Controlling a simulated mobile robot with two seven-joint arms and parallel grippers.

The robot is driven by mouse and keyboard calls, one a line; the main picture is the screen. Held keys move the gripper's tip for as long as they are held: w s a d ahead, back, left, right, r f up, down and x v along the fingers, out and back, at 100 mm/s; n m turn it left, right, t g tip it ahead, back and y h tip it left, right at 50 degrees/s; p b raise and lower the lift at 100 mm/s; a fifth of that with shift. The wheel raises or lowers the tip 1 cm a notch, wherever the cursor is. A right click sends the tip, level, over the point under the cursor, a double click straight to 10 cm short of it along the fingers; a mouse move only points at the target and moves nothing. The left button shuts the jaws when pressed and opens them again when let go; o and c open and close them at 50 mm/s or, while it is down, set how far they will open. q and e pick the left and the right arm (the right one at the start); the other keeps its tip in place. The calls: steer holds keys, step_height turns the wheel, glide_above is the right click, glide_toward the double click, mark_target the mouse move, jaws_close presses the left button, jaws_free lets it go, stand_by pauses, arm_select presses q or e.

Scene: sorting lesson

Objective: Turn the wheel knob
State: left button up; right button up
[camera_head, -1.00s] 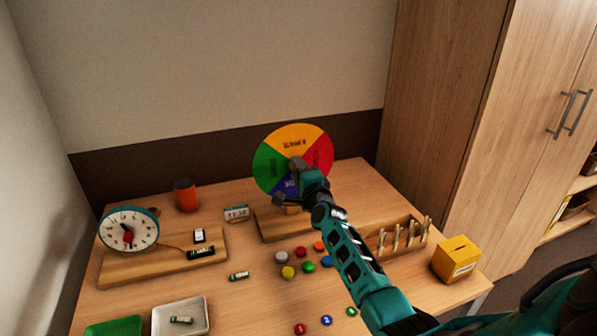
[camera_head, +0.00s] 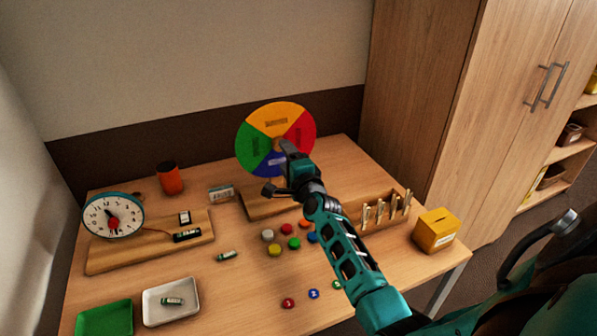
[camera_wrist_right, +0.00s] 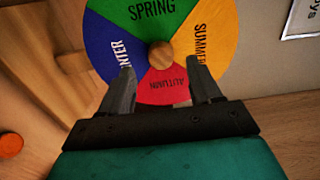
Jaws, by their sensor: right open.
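The season wheel (camera_head: 258,121) stands upright on a wooden base (camera_head: 262,210) at the back of the table. It has yellow, red, blue and green sectors; yellow is at the top in the head view. The right wrist view shows the wheel (camera_wrist_right: 193,32) with its round wooden knob (camera_wrist_right: 160,54) at the centre. My right gripper (camera_wrist_right: 160,85) is open, its two fingers apart on either side below the knob and in front of the wheel. The knob lies just beyond the fingertips; contact cannot be told. My left gripper is not in view.
Coloured counters (camera_head: 274,250) lie in front of the base. A peg rack (camera_head: 372,212) and yellow box (camera_head: 436,230) stand to the right. A clock (camera_head: 112,215), orange cup (camera_head: 170,179), white tray (camera_head: 185,311) and green tray (camera_head: 104,318) are left.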

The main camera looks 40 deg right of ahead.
steer(key=v, duration=0.8)
steer(key=shift+s, duration=0.2)
steer(key=shift+a, duration=0.1)
steer(key=s+a+f+n+g+y, duration=0.6)
steer(key=s+a+f+n, duration=1.1)
steer(key=s+n, duration=0.4)
steer(key=shift+a+n+g, duration=0.4)
steer(key=shift+a+n, duration=0.5)
steer(key=shift+n, duration=0.3)
